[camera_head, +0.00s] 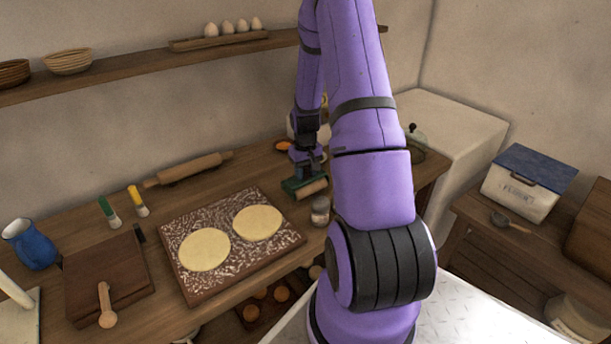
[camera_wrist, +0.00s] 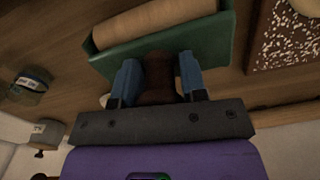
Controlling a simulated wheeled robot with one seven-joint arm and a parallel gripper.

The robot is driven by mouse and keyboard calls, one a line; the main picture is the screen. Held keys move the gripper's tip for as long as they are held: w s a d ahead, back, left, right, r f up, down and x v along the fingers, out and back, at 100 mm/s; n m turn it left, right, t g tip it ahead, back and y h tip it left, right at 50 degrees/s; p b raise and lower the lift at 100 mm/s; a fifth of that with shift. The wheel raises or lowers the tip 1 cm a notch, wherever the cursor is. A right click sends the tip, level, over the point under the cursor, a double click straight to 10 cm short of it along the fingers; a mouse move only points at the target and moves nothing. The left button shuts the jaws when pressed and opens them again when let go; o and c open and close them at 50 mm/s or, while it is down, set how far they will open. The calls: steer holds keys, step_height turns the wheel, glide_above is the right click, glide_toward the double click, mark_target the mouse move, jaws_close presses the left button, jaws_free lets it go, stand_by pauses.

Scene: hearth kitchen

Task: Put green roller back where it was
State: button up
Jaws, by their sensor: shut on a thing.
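The green roller (camera_head: 289,184) has a green frame, a pale wooden cylinder and a dark brown handle. It is at the back right of the wooden counter, beyond the floured board's right corner. In the wrist view, the roller (camera_wrist: 205,50) fills the upper middle. My gripper (camera_head: 306,168) is above it, and in the wrist view my gripper (camera_wrist: 158,78) has its blue fingers shut on the brown handle. I cannot tell whether the roller touches the counter. My arm hides part of the counter to its right.
A floured board (camera_head: 190,287) with two dough rounds lies to the left. A rolling pin (camera_head: 190,168) lies behind it. A small jar (camera_head: 320,211) stands close in front of the roller, and an orange dish (camera_head: 284,145) sits behind. A shelf (camera_head: 130,77) runs along the wall above.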

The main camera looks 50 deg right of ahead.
steer(key=shift+f, duration=0.8)
steer(key=shift+f, duration=0.15)
